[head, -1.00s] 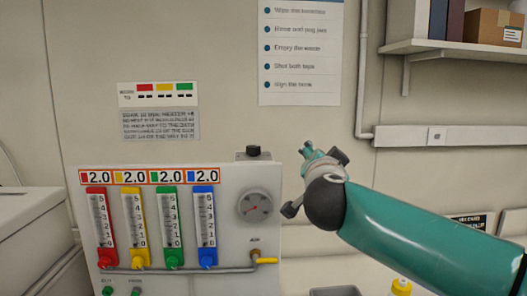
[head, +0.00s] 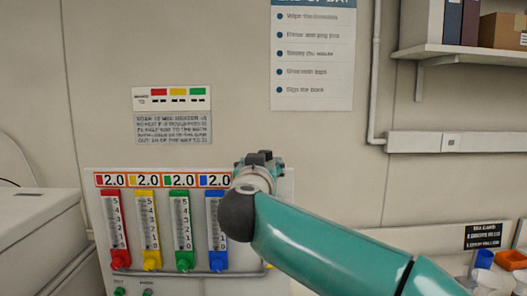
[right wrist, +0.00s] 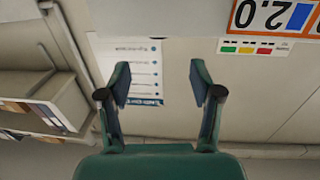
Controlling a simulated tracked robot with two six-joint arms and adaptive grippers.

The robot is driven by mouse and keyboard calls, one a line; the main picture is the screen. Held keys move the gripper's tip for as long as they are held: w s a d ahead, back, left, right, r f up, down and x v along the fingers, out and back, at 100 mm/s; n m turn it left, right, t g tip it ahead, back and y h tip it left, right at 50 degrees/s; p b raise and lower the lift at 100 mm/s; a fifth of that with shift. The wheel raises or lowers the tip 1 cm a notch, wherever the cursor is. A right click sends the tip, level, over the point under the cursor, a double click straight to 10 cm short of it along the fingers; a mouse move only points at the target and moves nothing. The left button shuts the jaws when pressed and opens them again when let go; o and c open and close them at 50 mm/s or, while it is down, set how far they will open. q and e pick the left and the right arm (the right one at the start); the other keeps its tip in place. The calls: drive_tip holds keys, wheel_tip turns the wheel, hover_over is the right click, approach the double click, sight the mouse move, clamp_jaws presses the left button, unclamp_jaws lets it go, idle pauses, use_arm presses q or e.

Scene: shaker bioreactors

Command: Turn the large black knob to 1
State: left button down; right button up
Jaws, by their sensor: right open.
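The white panel (head: 100,240) stands at the lower left of the head view, with red, yellow, green and blue flow tubes, each under a 2.0 label. My right gripper (head: 262,161) is at the panel's upper right corner and covers the place of the black knob and the round gauge. I cannot tell whether any black piece there is the knob. In the right wrist view the gripper (right wrist: 157,78) is open, with nothing between its fingers and no knob in sight. My left gripper is not in view.
A wall poster (head: 312,60) hangs above, and a small colour-coded sign (head: 172,100) is above the panel. A wall shelf (head: 460,52) with boxes is at upper right. Orange and blue bins (head: 510,259) are at lower right. A pale box-shaped unit (head: 35,225) is at left.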

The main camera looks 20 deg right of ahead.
sight(268, 154)
drive_tip(key=p+x, duration=0.3)
drive_tip(key=x, duration=0.7)
drive_tip(key=shift+w+d, duration=0.1)
drive_tip(key=shift+w, duration=0.25)
drive_tip(key=c, duration=1.1)
drive_tip(key=shift+s+d+r+n+t+y+p, duration=0.1)
drive_tip(key=shift+d+r+n+t+y+p, duration=0.2)
drive_tip(key=shift+y+p, duration=0.35)
drive_tip(key=shift+n+y, duration=0.5)
drive_tip(key=shift+y, duration=0.05)
drive_tip(key=n+y, duration=0.2)
drive_tip(key=y, duration=0.1)
drive_tip(key=n+y, duration=0.1)
drive_tip(key=shift+d+f+t+y, duration=0.2)
drive_tip(key=shift+f+t+y, duration=0.05)
drive_tip(key=shift+t+y, duration=0.15)
drive_tip(key=shift+a, duration=0.1)
drive_tip(key=o, duration=1.1)
